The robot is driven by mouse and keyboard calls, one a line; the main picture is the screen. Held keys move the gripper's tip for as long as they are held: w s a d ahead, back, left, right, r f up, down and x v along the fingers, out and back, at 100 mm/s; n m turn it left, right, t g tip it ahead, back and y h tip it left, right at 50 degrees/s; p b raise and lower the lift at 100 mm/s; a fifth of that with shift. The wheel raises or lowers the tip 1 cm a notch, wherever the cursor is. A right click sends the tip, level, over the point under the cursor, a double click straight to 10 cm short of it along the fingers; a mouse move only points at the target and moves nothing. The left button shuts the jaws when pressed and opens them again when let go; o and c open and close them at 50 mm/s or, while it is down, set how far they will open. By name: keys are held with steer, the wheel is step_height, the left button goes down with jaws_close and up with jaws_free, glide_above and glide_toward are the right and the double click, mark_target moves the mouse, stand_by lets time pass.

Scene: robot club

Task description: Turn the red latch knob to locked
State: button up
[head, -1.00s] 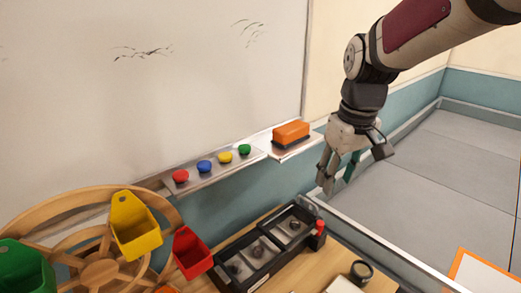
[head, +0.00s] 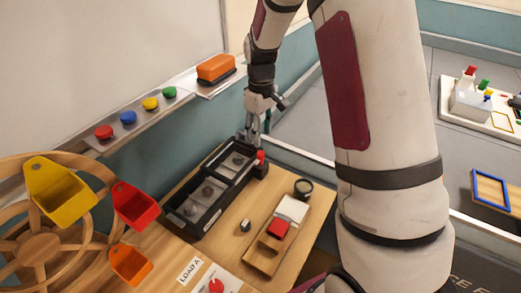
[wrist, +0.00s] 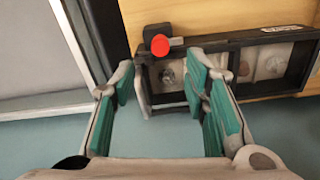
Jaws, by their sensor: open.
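The red latch knob (head: 261,156) sits on a black block at the far right end of a black case (head: 205,216) with a clear top. In the wrist view the round red knob (wrist: 160,45) shows at the top middle, beyond the fingertips. My gripper (head: 254,137) is above the case's far end, close to the knob. Contact with the knob is not visible. The knob's turn position is too small to read.
A wooden tray (head: 262,258) and a dark round cup (head: 303,187) stand on the wooden table right of the case. Another red round piece (head: 216,286) lies near a "LOAD A" label. A whiteboard ledge with an orange eraser (head: 215,68) runs behind, left of my gripper.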

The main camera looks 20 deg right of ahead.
mark_target(261, 153)
step_height(261, 153, down, 8)
stand_by(0.4)
jaws_close()
